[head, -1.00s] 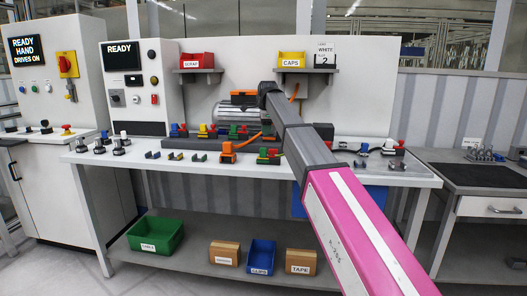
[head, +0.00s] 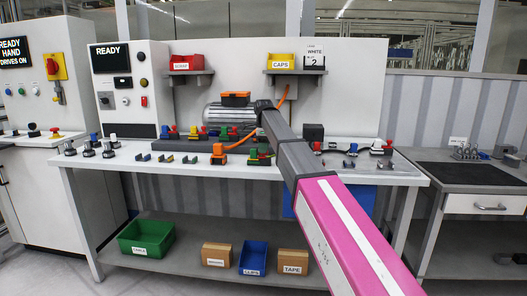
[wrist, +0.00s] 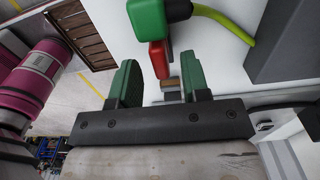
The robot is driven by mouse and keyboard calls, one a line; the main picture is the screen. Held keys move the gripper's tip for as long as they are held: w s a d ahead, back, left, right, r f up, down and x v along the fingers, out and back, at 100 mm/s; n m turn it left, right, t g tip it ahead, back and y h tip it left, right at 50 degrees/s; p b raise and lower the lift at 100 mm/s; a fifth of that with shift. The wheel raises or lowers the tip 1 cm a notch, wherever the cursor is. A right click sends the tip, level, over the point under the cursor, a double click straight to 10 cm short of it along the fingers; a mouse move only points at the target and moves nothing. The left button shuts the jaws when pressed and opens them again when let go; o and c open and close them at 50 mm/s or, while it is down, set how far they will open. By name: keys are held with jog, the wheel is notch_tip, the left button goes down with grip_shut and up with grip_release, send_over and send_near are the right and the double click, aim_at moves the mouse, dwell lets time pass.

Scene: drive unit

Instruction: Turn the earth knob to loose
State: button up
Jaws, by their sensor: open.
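My gripper (wrist: 160,72) is open, with its two green-padded fingers apart in the wrist view. A green block (wrist: 146,18) with a yellow-green cable (wrist: 226,22) at its side shows beyond the fingers, at the top. A red block (wrist: 158,58) sits just below it, in line with the gap between the fingers. A small tan piece (wrist: 171,83) shows between the fingers, and I cannot tell whether anything touches it. No label marks the earth knob; the green block by the yellow-green cable may be it. In the head view my fingers are hidden.
The white bench (head: 110,165) carries several coloured clamps and knobs, a grey motor (head: 228,114) and an orange box (head: 236,99). A red bin (head: 187,63) and a yellow bin (head: 282,61) sit on shelves behind. A green bin (head: 146,238) stands below.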

jog(key=shift+f, duration=0.7)
grip_shut()
jog(key=shift+n, duration=2.3)
grip_release()
jog(key=shift+r, duration=0.1)
